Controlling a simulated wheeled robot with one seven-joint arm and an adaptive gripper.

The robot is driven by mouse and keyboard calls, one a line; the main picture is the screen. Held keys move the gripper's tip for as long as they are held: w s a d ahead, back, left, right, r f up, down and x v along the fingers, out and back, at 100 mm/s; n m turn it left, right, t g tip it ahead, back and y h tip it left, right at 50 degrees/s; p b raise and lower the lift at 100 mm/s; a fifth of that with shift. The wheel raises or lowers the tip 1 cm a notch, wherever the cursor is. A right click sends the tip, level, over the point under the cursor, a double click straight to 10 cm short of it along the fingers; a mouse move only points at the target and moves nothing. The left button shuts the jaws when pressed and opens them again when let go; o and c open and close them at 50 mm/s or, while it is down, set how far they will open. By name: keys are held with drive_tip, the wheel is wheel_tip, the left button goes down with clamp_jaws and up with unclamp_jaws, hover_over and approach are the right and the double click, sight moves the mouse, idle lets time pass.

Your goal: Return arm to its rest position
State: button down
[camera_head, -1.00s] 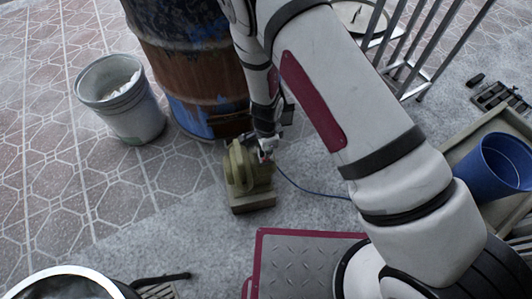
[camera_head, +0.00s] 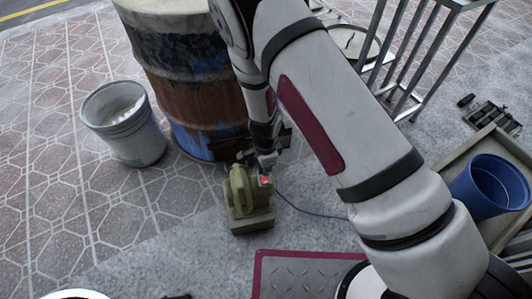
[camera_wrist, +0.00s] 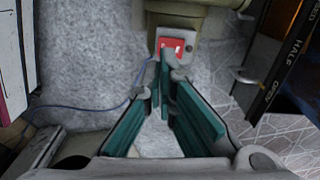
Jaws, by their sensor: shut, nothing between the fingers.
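My arm reaches from the lower right across the head view, bends over at the top and hangs down beside the barrel. My gripper (camera_head: 266,164) is just above the olive-green blower (camera_head: 240,190) on the ground. In the wrist view my gripper (camera_wrist: 168,72) has its teal-padded fingers together at the tips, with nothing held. The tips are just in front of the blower's red switch (camera_wrist: 171,45). I cannot tell whether they touch it. The red switch also shows in the head view (camera_head: 265,181).
The rusty barrel (camera_head: 200,105) stands right behind the blower. A white bucket (camera_head: 124,128) is to its left. A blue cable (camera_head: 310,210) runs right from the blower. Metal railings (camera_head: 410,60), a blue bin (camera_head: 490,188) and a red-edged plate (camera_head: 300,270) are nearby. Paving at left is open.

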wheel_tip(320, 180, up, 23)
drive_tip(key=d+n+y, duration=0.1)
drive_tip(key=n+y, duration=0.2)
drive_tip(key=n, duration=0.1)
drive_tip(key=s+d+r+n, duration=0.2)
drive_tip(key=s+d+r, duration=0.15)
drive_tip(key=r, duration=0.35)
drive_tip(key=s+d+r+n, duration=0.2)
drive_tip(key=s+d+r, duration=0.15)
drive_tip(key=r, duration=0.45)
drive_tip(key=s+d+r+n+h, duration=0.1)
drive_tip(key=s+d+r+n, duration=0.15)
drive_tip(key=s+d, duration=0.35)
drive_tip(key=s+d+r+n+h+p, duration=0.1)
drive_tip(key=s+d+r, duration=0.25)
drive_tip(key=s, duration=0.55)
drive_tip(key=s+d+r+n+h, duration=0.1)
drive_tip(key=s+d+r+n, duration=0.2)
drive_tip(key=s, duration=0.4)
wheel_tip(320, 180, up, 25)
drive_tip(key=d+t+p, duration=0.1)
drive_tip(key=t+p, duration=0.3)
drive_tip(key=p, duration=1.9)
drive_tip(key=shift+d+m, duration=0.35)
drive_tip(key=shift+m, duration=0.1)
